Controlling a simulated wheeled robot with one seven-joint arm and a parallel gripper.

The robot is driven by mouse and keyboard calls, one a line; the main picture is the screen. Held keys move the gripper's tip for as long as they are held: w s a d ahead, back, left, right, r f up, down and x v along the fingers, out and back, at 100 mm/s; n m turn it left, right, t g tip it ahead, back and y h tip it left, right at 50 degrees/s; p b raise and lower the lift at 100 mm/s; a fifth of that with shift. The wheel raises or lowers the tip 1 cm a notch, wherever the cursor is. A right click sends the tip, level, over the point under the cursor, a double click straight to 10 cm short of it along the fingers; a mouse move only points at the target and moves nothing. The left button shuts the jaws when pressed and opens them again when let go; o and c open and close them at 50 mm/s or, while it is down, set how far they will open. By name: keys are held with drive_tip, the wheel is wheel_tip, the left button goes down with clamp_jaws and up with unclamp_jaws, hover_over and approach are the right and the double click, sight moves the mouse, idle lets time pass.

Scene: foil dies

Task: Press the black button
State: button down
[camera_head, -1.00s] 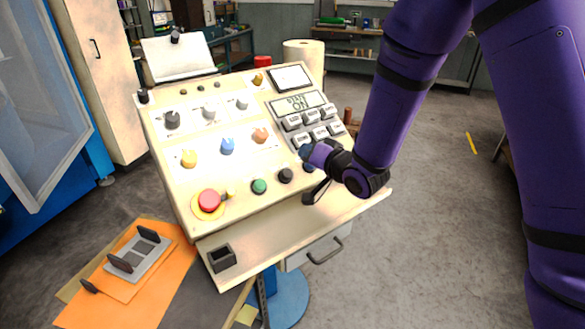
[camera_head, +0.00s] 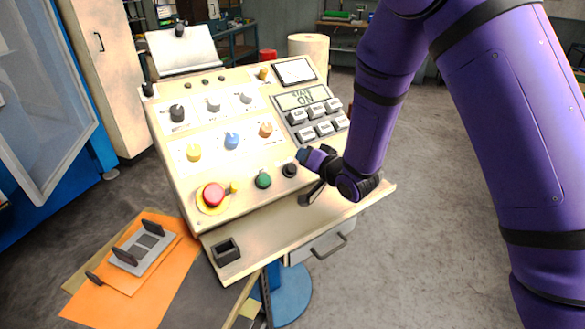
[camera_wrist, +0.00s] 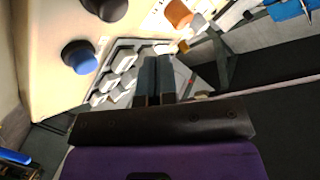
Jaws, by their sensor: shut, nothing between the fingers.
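The black button (camera_head: 290,170) is a round dark cap near the lower right of the cream control panel (camera_head: 180,210), right of a green button (camera_head: 263,180). In the wrist view a black cap, likely this button (camera_wrist: 105,8), is cut off by the top edge, beyond a blue cap (camera_wrist: 80,57). My gripper (camera_head: 302,156) is shut and empty, just up and right of the black button in the head view. Its closed fingers (camera_wrist: 150,66) point toward the panel over the grey keypad in the wrist view. I see no contact with the button.
A red button (camera_head: 214,194) on a yellow ring sits at the panel's lower left. Yellow, blue and orange knobs stand above the button row. Grey keypad keys (camera_head: 318,121) are above my gripper. A ledge with a small dark box (camera_head: 226,251) runs below the panel.

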drive_tip(key=shift+w+a+f, duration=0.2)
drive_tip(key=shift+w+f, duration=0.1)
drive_tip(key=shift+f, duration=0.25)
drive_tip(key=shift+w+a+f, duration=0.25)
drive_tip(key=shift+w+f, duration=0.05)
drive_tip(key=shift+f, duration=0.2)
drive_tip(key=shift+w+a+f, duration=0.2)
drive_tip(key=shift+w+f, duration=0.1)
drive_tip(key=shift+f, duration=0.25)
drive_tip(key=shift+f, duration=0.1)
idle(0.9)
drive_tip(key=shift+w+a+f, duration=0.15)
drive_tip(key=shift+w+f, duration=0.05)
drive_tip(key=shift+w+a+f, duration=0.15)
drive_tip(key=shift+w+f, duration=0.05)
drive_tip(key=shift+f, duration=0.25)
idle(0.9)
drive_tip(key=shift+r, duration=0.15)
drive_tip(key=shift+s+d+r, duration=0.3)
drive_tip(key=shift+s+r, duration=0.15)
drive_tip(key=shift+r, duration=0.2)
drive_tip(key=shift+s+d+r, duration=0.25)
drive_tip(key=shift+s+r, duration=0.15)
drive_tip(key=shift+r, duration=0.3)
drive_tip(key=shift+s+d+r, duration=0.3)
drive_tip(key=shift+s+r, duration=0.05)
drive_tip(key=shift+r, duration=0.3)
drive_tip(key=shift+s+d+r, duration=0.25)
drive_tip(key=shift+s+r, duration=0.15)
drive_tip(key=shift+r, duration=0.3)
